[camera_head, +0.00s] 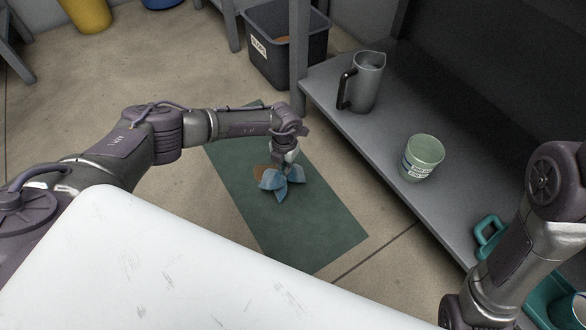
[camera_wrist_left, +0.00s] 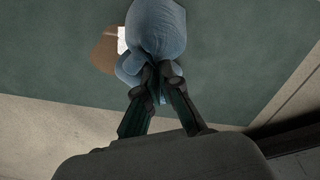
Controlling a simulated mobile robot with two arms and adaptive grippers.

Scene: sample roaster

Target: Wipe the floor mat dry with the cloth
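The green floor mat (camera_head: 318,226) lies flat on the floor beside the shelf unit; it also fills much of the left wrist view (camera_wrist_left: 240,60). A brown wet-looking patch (camera_head: 262,172) is on the mat, partly covered by the cloth; its edge shows in the left wrist view (camera_wrist_left: 103,52). The blue cloth (camera_head: 274,181) hangs bunched at my left gripper (camera_head: 290,160). In the left wrist view, the fingers (camera_wrist_left: 157,80) are closed on the cloth (camera_wrist_left: 158,28). I cannot tell whether the cloth touches the mat. My right arm is at the lower right; its gripper is outside the view.
A grey shelf (camera_head: 345,130) runs along the mat's right side, holding a metal pitcher (camera_head: 367,82), a pale green cup (camera_head: 423,157) and a teal item (camera_head: 490,236). A dark labelled bin (camera_head: 285,48) stands behind the mat. Bare floor lies left of the mat.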

